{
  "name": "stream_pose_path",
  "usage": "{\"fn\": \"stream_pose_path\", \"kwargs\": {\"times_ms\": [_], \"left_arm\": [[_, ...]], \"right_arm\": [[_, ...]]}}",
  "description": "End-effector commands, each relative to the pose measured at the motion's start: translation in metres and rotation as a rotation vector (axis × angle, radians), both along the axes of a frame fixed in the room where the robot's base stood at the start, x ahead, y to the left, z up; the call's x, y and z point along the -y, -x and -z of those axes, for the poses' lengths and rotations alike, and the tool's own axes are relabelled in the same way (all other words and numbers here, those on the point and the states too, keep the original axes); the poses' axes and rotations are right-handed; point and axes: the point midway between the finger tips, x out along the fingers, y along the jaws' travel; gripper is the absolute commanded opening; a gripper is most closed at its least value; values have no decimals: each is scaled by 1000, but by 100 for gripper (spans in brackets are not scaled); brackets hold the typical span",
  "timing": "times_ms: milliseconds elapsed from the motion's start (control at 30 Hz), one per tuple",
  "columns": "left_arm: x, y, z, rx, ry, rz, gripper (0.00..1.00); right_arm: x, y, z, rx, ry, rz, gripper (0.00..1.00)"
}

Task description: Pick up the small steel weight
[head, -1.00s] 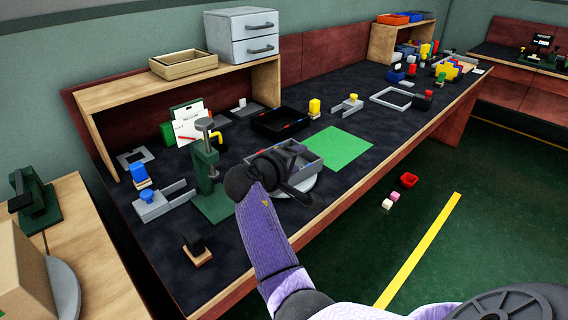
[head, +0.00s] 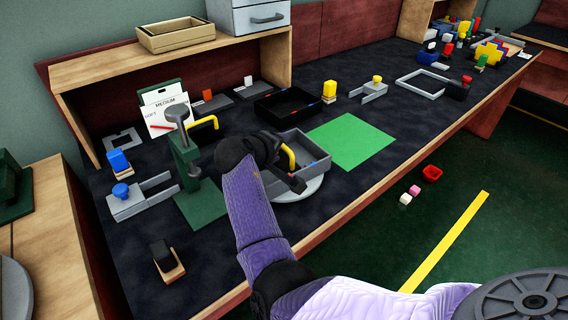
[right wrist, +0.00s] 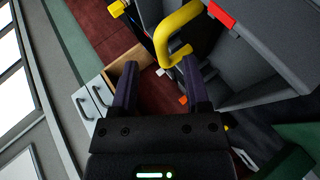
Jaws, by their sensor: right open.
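I cannot make out the small steel weight for certain in either view. My right gripper (head: 290,176) is over the near left part of a grey tray (head: 325,163) and hides part of it. A yellow bent handle (head: 289,155) stands up beside the gripper in the head view. In the right wrist view a yellow handle (right wrist: 172,33) shows just beyond the fingertips. The right gripper (right wrist: 157,68) is open there, with nothing seen held between its dark fingers. My left gripper is not in view.
A green clamp (head: 183,155) stands left of my right arm. A black tray (head: 290,103) lies behind the grey one, and a green mat (head: 350,143) is bare to the right. A black block on a wooden base (head: 166,258) sits near the left front.

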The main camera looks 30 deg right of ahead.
Motion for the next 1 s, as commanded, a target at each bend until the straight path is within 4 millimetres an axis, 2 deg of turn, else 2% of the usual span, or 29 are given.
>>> {"fn": "stream_pose_path", "kwargs": {"times_ms": [33, 100, 233, 433, 700, 733, 1000], "left_arm": [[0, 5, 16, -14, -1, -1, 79], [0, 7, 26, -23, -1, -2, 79], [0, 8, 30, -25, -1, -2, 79], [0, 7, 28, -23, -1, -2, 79], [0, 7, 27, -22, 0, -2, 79], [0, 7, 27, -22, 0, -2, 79], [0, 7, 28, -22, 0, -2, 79]], "right_arm": [[7, -7, 17, -5, -1, 1, 60], [16, -14, 24, -5, 0, 2, 60], [27, -20, 26, -3, 1, -1, 60], [28, -20, 22, -1, 0, -1, 60], [27, -20, 22, -1, 0, -1, 3], [27, -20, 22, -1, 0, -1, 0], [27, -20, 23, -1, -1, -1, 0]]}}
